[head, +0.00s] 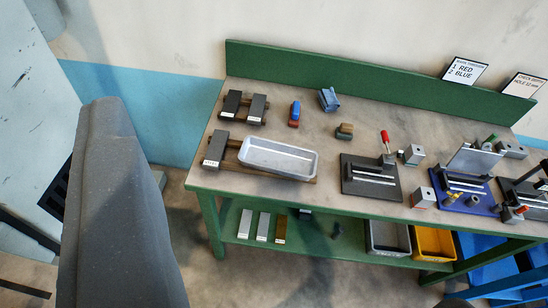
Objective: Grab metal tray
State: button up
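The metal tray (278,160) is a light grey, shallow, rounded rectangular tray. It sits at the left part of the green workbench (330,201), near the front edge. Its left end is beside a dark block with a white label, and it seems to rest on a brown wooden piece. A large dark grey part of my own body fills the lower left of the view. My gripper's fingers do not show, so I cannot see its state or what it holds.
Labelled dark blocks (255,108) stand behind the tray. A red and blue item (294,114), a blue item (329,98) and a black fixture (371,180) are nearby. The lower shelf holds a grey bin (388,252) and a yellow bin (434,256). Floor is clear in front.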

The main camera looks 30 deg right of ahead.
aim_at(256, 152)
jog(key=u, duration=0.05)
jog(key=i, duration=0.95)
jog(key=z, duration=0.1)
